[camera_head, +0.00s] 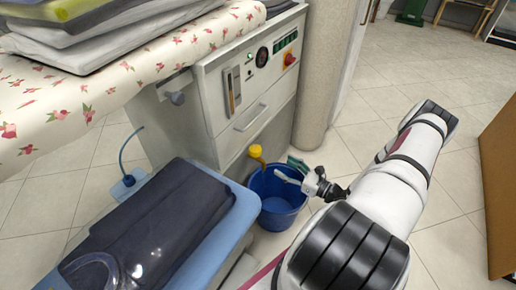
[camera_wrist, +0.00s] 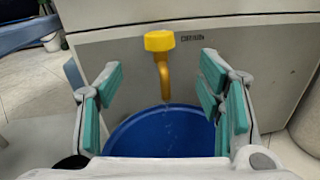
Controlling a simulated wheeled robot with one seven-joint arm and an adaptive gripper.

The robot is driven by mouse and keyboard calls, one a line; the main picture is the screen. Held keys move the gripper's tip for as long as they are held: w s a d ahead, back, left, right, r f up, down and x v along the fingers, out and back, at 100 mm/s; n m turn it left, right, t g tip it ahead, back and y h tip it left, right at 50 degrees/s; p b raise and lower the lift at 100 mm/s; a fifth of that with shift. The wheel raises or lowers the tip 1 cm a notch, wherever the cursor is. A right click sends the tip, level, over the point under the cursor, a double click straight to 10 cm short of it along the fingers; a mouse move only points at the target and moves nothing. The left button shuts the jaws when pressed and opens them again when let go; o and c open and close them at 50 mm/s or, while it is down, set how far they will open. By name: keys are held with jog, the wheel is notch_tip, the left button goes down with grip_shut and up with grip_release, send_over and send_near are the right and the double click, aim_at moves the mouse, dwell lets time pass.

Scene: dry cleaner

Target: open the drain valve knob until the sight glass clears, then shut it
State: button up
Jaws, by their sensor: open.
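The yellow drain valve knob (camera_head: 255,151) sits low on the front of the pale machine, on a short spout that bends down. In the wrist view the knob (camera_wrist: 159,41) is centred, beyond and between my fingertips, and nothing touches it. A thin, faint trickle seems to fall from the spout (camera_wrist: 165,85) into the blue bucket (camera_wrist: 160,136). The sight glass (camera_head: 232,90) is a narrow upright strip on the machine's front; its lower part looks orange-brown. My gripper (camera_head: 290,170) is open and empty, over the bucket's right side; it also shows in the wrist view (camera_wrist: 160,84).
The blue bucket (camera_head: 277,205) stands on the floor below the spout. A blue-edged board with dark folded cloth (camera_head: 150,225) lies at front left. A round column (camera_head: 322,80) stands right of the machine. Tiled floor is free at right, before a brown panel (camera_head: 499,180).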

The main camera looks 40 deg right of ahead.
aim_at(260, 153)
jog(key=b+x, duration=0.4)
jog(key=x, duration=0.9)
jog(key=shift+w+a+f, duration=0.1)
jog(key=shift+w+f, duration=0.05)
jog(key=shift+f, duration=0.05)
jog(key=c, duration=1.1)
